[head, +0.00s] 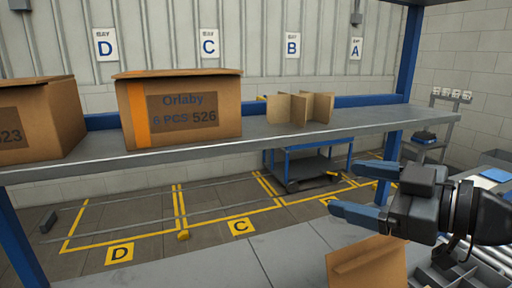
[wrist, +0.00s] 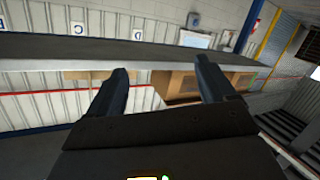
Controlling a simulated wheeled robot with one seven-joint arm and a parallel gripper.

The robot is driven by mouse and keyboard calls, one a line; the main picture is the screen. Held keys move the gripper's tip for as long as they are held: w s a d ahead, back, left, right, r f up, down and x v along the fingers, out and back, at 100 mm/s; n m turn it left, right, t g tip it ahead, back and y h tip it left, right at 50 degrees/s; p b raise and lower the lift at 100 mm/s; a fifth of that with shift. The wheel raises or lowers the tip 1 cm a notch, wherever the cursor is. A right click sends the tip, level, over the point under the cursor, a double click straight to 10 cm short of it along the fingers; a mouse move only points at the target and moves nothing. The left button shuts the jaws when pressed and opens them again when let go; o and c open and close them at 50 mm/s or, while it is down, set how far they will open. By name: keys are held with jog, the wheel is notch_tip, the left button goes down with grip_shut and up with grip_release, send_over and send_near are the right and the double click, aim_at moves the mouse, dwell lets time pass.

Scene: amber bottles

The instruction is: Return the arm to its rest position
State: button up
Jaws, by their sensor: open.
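My gripper (head: 345,186) is at the right of the head view, its two blue fingers spread apart and pointing left. Nothing is between them. It is in front of the grey shelf (head: 200,148), lower in the picture than the shelf's right part. In the wrist view both dark fingers (wrist: 161,68) stand apart with an empty gap. My arm beyond the wrist runs out of the right edge of the head view. No amber bottle shows in either view.
An Orlaby carton (head: 190,128), another carton (head: 40,118) and a cardboard divider (head: 300,108) stand on the shelf. An open cardboard flap (head: 368,264) is just below my gripper. A blue upright (head: 408,50) rises behind it. A blue cart (head: 300,165) stands beyond.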

jog(key=s+f+m+t+h, duration=0.5)
jog(key=s+f+m+h, duration=0.6)
jog(key=s+f+m, duration=0.7)
jog(key=s+d+f+n+g, duration=0.1)
jog(key=s+d+n, duration=0.15)
jog(key=s, duration=0.75)
jog(key=s+d+f+n+g, duration=0.1)
jog(key=s+d+f+n, duration=0.15)
jog(key=s, duration=0.85)
notch_tip(320, 180, down, 9)
jog(key=b, duration=1)
jog(key=shift+w+d, duration=0.15)
jog(key=shift+w, duration=0.05)
